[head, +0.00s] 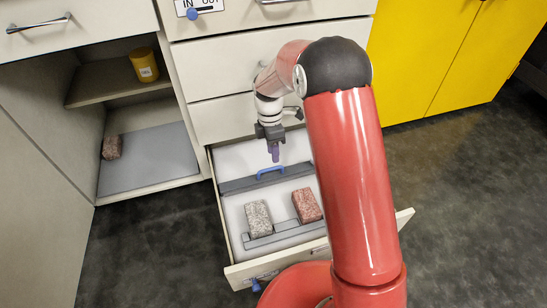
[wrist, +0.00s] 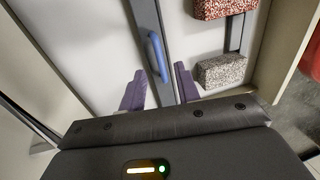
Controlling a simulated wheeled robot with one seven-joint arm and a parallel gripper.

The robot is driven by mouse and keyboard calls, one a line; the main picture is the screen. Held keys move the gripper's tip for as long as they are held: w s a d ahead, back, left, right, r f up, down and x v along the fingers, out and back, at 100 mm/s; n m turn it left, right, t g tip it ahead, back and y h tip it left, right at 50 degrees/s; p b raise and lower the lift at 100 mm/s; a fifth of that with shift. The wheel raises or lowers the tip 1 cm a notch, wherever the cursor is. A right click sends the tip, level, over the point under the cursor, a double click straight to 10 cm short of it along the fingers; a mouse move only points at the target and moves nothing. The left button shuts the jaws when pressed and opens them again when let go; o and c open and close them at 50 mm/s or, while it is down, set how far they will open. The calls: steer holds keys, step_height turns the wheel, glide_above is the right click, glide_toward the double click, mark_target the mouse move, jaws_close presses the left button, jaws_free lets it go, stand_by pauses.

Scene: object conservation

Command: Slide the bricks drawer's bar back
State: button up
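The bricks drawer (head: 232,240) is pulled open. Inside it, a dark grey bar (head: 240,183) with a blue handle (head: 270,172) lies crosswise. The bar (wrist: 147,14) and blue handle (wrist: 157,57) also show in the wrist view. A grey speckled brick (head: 258,218) and a red speckled brick (head: 306,205) sit on the near side of the bar; the grey brick (wrist: 220,70) and red brick (wrist: 222,8) also show in the wrist view. My gripper (head: 274,155), with purple fingers (wrist: 160,88), is open and empty, close to the handle. I cannot tell its height above the handle.
Closed drawers (head: 222,119) stand above the open one. To the left, an open cabinet holds a yellow cup (head: 144,64) on a shelf and a reddish brick (head: 111,147) on its grey floor. Yellow cabinet doors (head: 420,60) are at the right. Dark floor (head: 470,200) lies clear on the right.

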steer(key=shift+w+a+r, duration=0.1)
steer(key=shift+w+r, duration=0.05)
steer(key=shift+r, duration=0.55)
steer(key=shift+w+r, duration=0.15)
steer(key=shift+r, duration=0.55)
steer(key=s+d+r+m+t+p, duration=0.1)
steer(key=s+d+r+m+p, duration=0.15)
steer(key=r, duration=0.45)
steer(key=s+d+r+m+t+p, duration=0.1)
steer(key=s+d+r+m, duration=0.25)
steer(key=r, duration=0.35)
steer(key=s+d+r+m+t+p, duration=0.1)
steer(key=s+d+r+m, duration=0.2)
steer(key=r, duration=0.4)
steer(key=s+d+r+m+t+p, duration=0.2)
steer(key=s+r+m, duration=0.2)
steer(key=s, duration=0.5)
steer(key=s+d+r+m+t+p, duration=0.2)
steer(key=s+r+m, duration=0.3)
steer(key=s+m, duration=0.3)
steer(key=shift+s+d+t+y, duration=0.3)
steer(key=shift+s+d+t, duration=0.1)
steer(key=shift+s+d, duration=0.25)
